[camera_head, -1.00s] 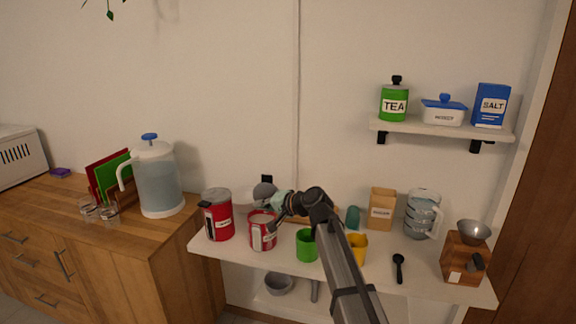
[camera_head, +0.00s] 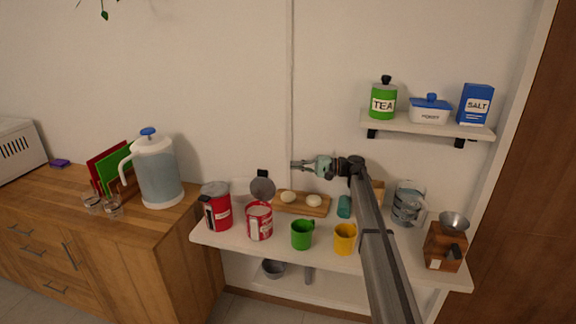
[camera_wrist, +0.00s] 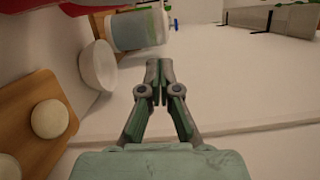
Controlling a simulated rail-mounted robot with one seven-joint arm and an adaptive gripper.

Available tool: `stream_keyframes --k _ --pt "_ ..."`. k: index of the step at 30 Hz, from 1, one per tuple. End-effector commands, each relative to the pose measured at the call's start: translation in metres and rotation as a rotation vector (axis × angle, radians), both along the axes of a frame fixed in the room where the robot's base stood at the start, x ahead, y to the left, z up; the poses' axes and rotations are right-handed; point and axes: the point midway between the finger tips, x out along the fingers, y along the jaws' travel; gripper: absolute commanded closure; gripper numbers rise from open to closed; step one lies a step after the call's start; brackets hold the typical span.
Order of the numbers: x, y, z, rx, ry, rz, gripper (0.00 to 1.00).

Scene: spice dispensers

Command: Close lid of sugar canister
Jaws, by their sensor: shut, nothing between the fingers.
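A red canister (camera_head: 259,224) with a white label stands on the white shelf, its top open. Its round grey lid (camera_head: 263,189) stands up behind the rim, tilted back. The label is too small to read. A second red canister (camera_head: 216,212) with a dark grey top stands to its left. My gripper (camera_head: 296,165) is shut and empty, above and to the right of the raised lid, apart from it and pointing left. In the wrist view my closed fingertips (camera_wrist: 160,75) hold nothing; no lid shows clearly there.
A wooden board with buns (camera_head: 303,205) lies under my gripper; a white bowl (camera_wrist: 98,66) is beside it. Green (camera_head: 302,234) and yellow (camera_head: 345,239) mugs stand right of the open canister. A pitcher (camera_head: 157,175) is on the left counter.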

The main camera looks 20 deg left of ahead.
Motion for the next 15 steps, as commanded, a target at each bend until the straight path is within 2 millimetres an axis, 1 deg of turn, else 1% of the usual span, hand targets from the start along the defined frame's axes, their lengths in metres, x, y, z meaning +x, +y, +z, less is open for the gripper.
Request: stream_keyframes --k 1,12,13,15 --pt "-0.004 0.009 0.002 -0.001 0.001 0.003 1.0" --pt "-0.02 0.078 0.005 -0.002 0.0 0.001 1.0" --pt "-0.021 0.083 0.005 -0.002 0.0 0.0 1.0" --pt "-0.036 0.079 0.007 -0.002 0.0 -0.001 1.0"
